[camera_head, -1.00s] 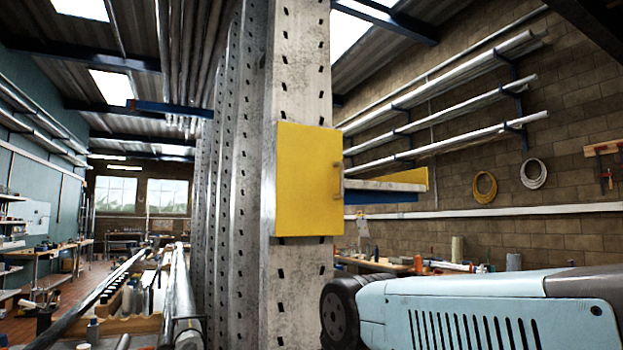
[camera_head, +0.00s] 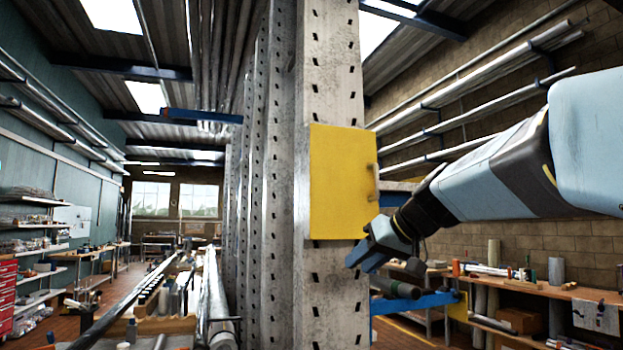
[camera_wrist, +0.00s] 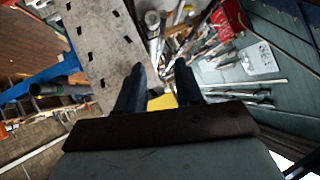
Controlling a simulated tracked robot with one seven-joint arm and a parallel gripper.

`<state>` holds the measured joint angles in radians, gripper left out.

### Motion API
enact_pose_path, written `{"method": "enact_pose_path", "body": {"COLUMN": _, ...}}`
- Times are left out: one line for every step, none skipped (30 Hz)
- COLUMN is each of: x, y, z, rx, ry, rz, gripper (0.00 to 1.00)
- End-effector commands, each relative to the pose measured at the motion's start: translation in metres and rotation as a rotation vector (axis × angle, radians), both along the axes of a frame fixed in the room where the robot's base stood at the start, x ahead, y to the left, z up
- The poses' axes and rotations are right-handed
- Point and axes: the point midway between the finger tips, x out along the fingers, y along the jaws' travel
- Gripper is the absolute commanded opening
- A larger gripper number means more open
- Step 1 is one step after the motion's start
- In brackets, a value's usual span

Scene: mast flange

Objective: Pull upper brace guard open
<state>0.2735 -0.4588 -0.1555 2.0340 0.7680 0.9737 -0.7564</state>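The upper brace guard is a flat yellow panel (camera_head: 340,185) on the front of the perforated grey mast (camera_head: 335,90) in the head view. It looks flat against the mast. A small brownish handle (camera_head: 373,182) stands upright near its right edge.
A blue beam with a yellow end plate (camera_head: 425,302) juts right from the mast, below my gripper. A workbench (camera_head: 540,288) with bottles and tubes stands at the right. Long pipes (camera_head: 215,300) lie on a bench left of the mast.

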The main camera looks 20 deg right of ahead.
Motion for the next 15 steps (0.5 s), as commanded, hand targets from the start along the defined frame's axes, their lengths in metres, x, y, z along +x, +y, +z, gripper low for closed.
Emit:
{"method": "enact_pose_path", "body": {"x": 0.016, "y": -0.023, "z": 0.027, "rx": 0.011, "ry": -0.073, "rz": -0.010, "gripper": 0.36}}
{"method": "enact_pose_path", "body": {"x": 0.023, "y": -0.036, "z": 0.044, "rx": 0.012, "ry": -0.125, "rz": -0.010, "gripper": 0.36}}
{"method": "enact_pose_path", "body": {"x": 0.032, "y": -0.053, "z": 0.066, "rx": 0.008, "ry": -0.193, "rz": -0.013, "gripper": 0.36}}
{"method": "enact_pose_path", "body": {"x": 0.038, "y": -0.066, "z": 0.082, "rx": 0.004, "ry": -0.244, "rz": -0.018, "gripper": 0.36}}
{"method": "enact_pose_path", "body": {"x": 0.043, "y": -0.079, "z": 0.097, "rx": -0.003, "ry": -0.292, "rz": -0.022, "gripper": 0.36}}
{"method": "enact_pose_path", "body": {"x": 0.048, "y": -0.095, "z": 0.117, "rx": -0.018, "ry": -0.356, "rz": -0.028, "gripper": 0.36}}
{"method": "enact_pose_path", "body": {"x": 0.051, "y": -0.107, "z": 0.130, "rx": -0.029, "ry": -0.399, "rz": -0.034, "gripper": 0.36}}
{"method": "enact_pose_path", "body": {"x": 0.052, "y": -0.118, "z": 0.142, "rx": -0.042, "ry": -0.441, "rz": -0.039, "gripper": 0.36}}
{"method": "enact_pose_path", "body": {"x": 0.055, "y": -0.132, "z": 0.157, "rx": -0.057, "ry": -0.490, "rz": -0.047, "gripper": 0.36}}
{"method": "enact_pose_path", "body": {"x": 0.055, "y": -0.140, "z": 0.167, "rx": -0.071, "ry": -0.525, "rz": -0.053, "gripper": 0.36}}
{"method": "enact_pose_path", "body": {"x": 0.056, "y": -0.148, "z": 0.175, "rx": -0.083, "ry": -0.553, "rz": -0.058, "gripper": 0.36}}
{"method": "enact_pose_path", "body": {"x": 0.056, "y": -0.158, "z": 0.185, "rx": -0.099, "ry": -0.587, "rz": -0.065, "gripper": 0.36}}
{"method": "enact_pose_path", "body": {"x": 0.056, "y": -0.163, "z": 0.192, "rx": -0.108, "ry": -0.608, "rz": -0.069, "gripper": 0.36}}
{"method": "enact_pose_path", "body": {"x": 0.057, "y": -0.167, "z": 0.196, "rx": -0.116, "ry": -0.625, "rz": -0.072, "gripper": 0.36}}
{"method": "enact_pose_path", "body": {"x": 0.057, "y": -0.172, "z": 0.201, "rx": -0.124, "ry": -0.643, "rz": -0.075, "gripper": 0.36}}
